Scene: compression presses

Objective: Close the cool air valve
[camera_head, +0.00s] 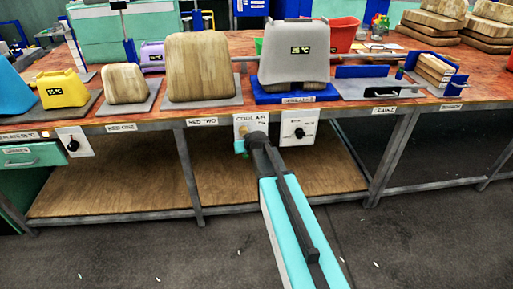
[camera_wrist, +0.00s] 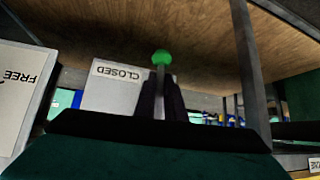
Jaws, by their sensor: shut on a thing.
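The cool air panel (camera_head: 250,120) is a cream plate on the bench's front edge, with its lettering partly readable as "COOL AIR". My gripper (camera_head: 250,138) is right in front of its lower part and covers the valve there. In the wrist view my gripper (camera_wrist: 160,90) is shut on the valve's thin lever, and the lever's green ball knob (camera_wrist: 161,57) shows just past the fingertips. The label "CLOSED" (camera_wrist: 116,73) appears upside down on a pale plate beside the knob. The lever's exact angle is hard to tell.
A white panel with a black dial (camera_head: 299,133) is just right of the cool air panel. A grey press (camera_head: 293,60) stands on the bench above. The wooden lower shelf (camera_head: 240,180) lies under the bench. A plate marked "FREE" (camera_wrist: 20,85) shows in the wrist view.

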